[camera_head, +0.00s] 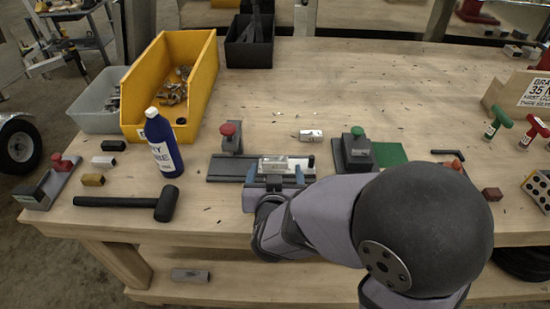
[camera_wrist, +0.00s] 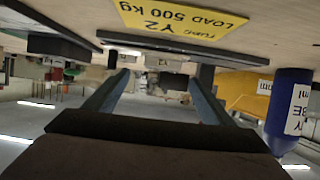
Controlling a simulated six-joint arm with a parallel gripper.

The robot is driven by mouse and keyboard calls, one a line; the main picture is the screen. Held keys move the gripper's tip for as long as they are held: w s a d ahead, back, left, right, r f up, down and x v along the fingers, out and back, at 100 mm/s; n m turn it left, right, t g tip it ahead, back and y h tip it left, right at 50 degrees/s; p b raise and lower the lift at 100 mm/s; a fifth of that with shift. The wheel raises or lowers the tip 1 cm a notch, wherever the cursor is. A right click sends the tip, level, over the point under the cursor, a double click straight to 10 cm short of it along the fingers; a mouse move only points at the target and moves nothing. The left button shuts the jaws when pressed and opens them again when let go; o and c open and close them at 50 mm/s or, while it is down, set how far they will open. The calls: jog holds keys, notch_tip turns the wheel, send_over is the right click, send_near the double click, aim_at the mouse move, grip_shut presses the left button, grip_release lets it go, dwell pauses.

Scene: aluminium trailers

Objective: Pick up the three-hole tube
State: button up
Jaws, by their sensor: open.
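I cannot tell for sure which piece is the three-hole tube; no three holes are clear. A short pale metal tube (camera_head: 311,136) lies on the bench behind the grey fixture (camera_head: 225,167). A pale labelled block (camera_head: 273,164) sits at the fixture, in line with my gripper (camera_head: 275,178). My gripper's blue-grey fingers stand apart at the fixture's front. In the wrist view, the open fingers (camera_wrist: 158,78) show with small grey parts between or beyond them; contact cannot be told. My arm hides the bench in front.
A red-knobbed clamp (camera_head: 230,138) and green-knobbed block (camera_head: 356,150) flank the fixture. A grey tube (camera_head: 190,275) lies on the lower shelf. The back middle of the bench is mostly clear.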

aim_at(275, 158)
jog(key=shift+w+f+p, duration=0.2)
jog(key=shift+w+p, duration=0.15)
jog(key=shift+p, duration=0.1)
jog(key=shift+w, duration=0.1)
jog(key=shift+a+p+x, duration=0.2)
jog(key=shift+p+x, duration=0.1)
jog(key=shift+x, duration=2.25)
jog(key=c, duration=1.3)
jog(key=shift+o, duration=0.2)
jog(key=shift+r, duration=0.15)
notch_tip(275, 158, up, 10)
jog(key=p, duration=0.1)
jog(key=shift+p, duration=0.35)
